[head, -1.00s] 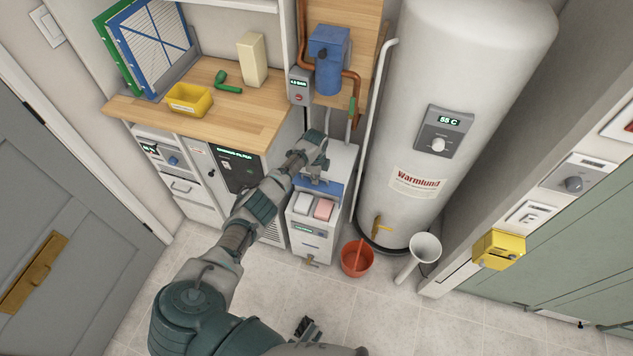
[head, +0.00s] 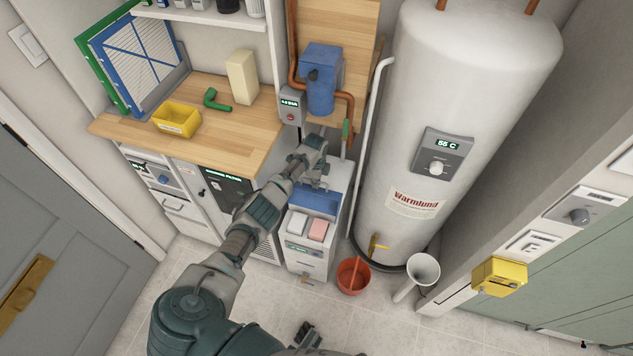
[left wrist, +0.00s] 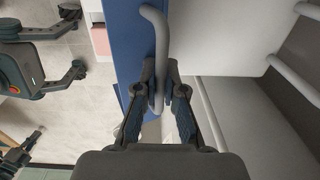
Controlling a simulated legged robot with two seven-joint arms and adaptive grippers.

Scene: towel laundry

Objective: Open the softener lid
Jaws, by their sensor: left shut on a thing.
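The softener is a white cabinet (head: 305,258) standing left of the tank in the head view. Its blue lid (head: 314,201) is at the top, behind a white pad and a pink pad. The lid also shows as a blue panel (left wrist: 133,45) in the left wrist view, with a grey bar handle (left wrist: 160,40) on it. My left gripper (left wrist: 159,85) is shut on this handle; it also shows above the lid in the head view (head: 318,180). The lid appears tilted up; its exact angle is unclear. My right gripper (head: 306,334) shows only partly at the bottom, its jaws unclear.
The large white tank (head: 415,195) stands close on the right. A red bucket (head: 353,276) and a white funnel (head: 422,268) are on the floor in front. A wooden counter (head: 225,130) is on the left. A pipe (head: 368,120) runs beside the softener.

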